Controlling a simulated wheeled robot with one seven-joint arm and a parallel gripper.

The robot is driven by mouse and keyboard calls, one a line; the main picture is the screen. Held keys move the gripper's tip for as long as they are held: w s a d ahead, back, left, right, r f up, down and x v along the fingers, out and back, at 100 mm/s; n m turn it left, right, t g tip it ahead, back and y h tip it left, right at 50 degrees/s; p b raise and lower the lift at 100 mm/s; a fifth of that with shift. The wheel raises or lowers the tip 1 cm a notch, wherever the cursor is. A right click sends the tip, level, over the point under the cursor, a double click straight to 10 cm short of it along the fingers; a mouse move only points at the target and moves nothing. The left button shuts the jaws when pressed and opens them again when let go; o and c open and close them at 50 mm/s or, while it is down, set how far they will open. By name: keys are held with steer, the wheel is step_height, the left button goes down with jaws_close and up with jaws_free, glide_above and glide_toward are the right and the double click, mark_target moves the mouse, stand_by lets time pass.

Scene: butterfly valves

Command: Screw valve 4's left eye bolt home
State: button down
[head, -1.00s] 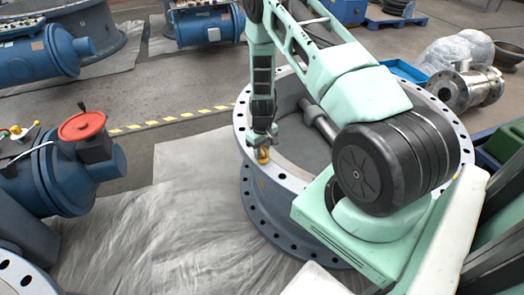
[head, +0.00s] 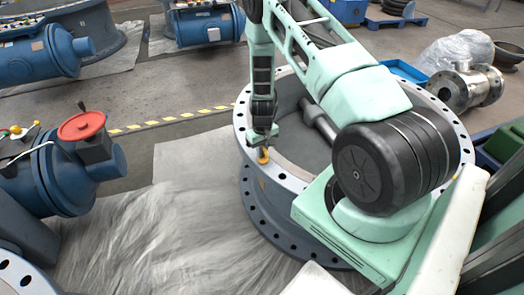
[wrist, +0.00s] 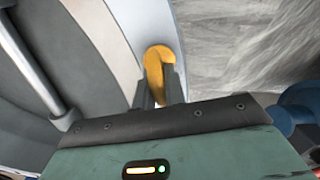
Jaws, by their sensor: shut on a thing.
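The valve (head: 290,178) is a large round grey body with a ring of bolt holes in its flange, directly under my arm. A yellow eye bolt (head: 263,156) stands at the left part of its upper flange, and it also shows in the wrist view (wrist: 154,58). My gripper (wrist: 160,85) is shut on the eye bolt's ring, one finger on each side. The bolt's shank and its hole are hidden, so I cannot tell how deep it sits.
A blue actuator with a red handwheel (head: 81,126) stands at the left. A shaft (head: 318,120) crosses inside the valve. A bare metal valve (head: 464,88) and wrapped plastic lie at the back right. Grey sheeting (head: 170,235) covers the floor in front.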

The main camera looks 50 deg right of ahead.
steer(key=m, duration=0.4)
steer(key=shift+d, duration=0.1)
steer(key=m, duration=0.4)
steer(key=shift+s+m, duration=0.15)
steer(key=shift+m, duration=0.25)
steer(key=m, duration=0.4)
steer(key=shift+s+m, duration=0.1)
steer(key=shift+m, duration=0.2)
steer(key=m+p, duration=0.1)
steer(key=m, duration=0.3)
steer(key=shift+m, duration=0.3)
steer(key=m, duration=0.4)
steer(key=shift+s+r+m+p, duration=0.1)
steer(key=shift+s+m+p, duration=0.05)
steer(key=shift+m+p, duration=0.2)
steer(key=m+p, duration=0.1)
steer(key=m, duration=0.3)
steer(key=m+p, duration=0.2)
steer(key=m, duration=0.2)
steer(key=shift+m, duration=0.35)
steer(key=shift+m+p, duration=0.45)
steer(key=shift+m, duration=1.15)
steer(key=shift+a, duration=0.2)
